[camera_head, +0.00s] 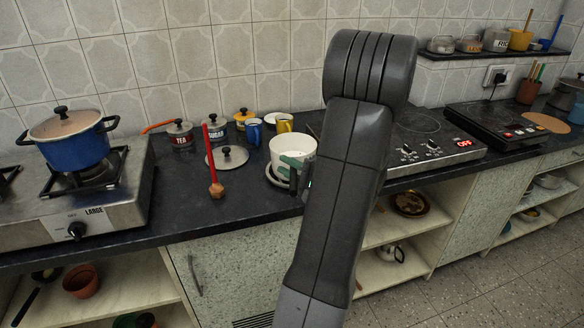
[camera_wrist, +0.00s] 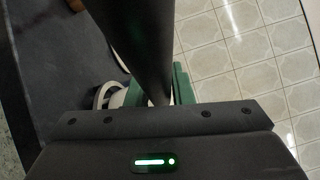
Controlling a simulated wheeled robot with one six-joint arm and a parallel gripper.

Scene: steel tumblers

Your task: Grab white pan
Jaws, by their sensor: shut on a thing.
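The white pan (camera_head: 292,146) is a round white vessel on the dark counter, partly hidden by my arm. My gripper (camera_head: 299,177) is at its front right side, mostly behind my arm. In the wrist view, the green fingers of my gripper (camera_wrist: 158,92) are on either side of a long dark bar (camera_wrist: 132,40), which looks like the pan's handle. My gripper is shut on it. A pale curved rim, seemingly of the pan (camera_wrist: 103,92), shows beside the left finger. Whether the pan is lifted cannot be told.
A blue pot (camera_head: 70,142) stands on the left stove (camera_head: 110,200). A lid (camera_head: 228,157), a red-handled tool (camera_head: 212,165), tins and mugs (camera_head: 254,131) stand close on the left. Cooktops (camera_head: 430,150) lie to the right. Open shelves (camera_head: 395,235) are below the counter.

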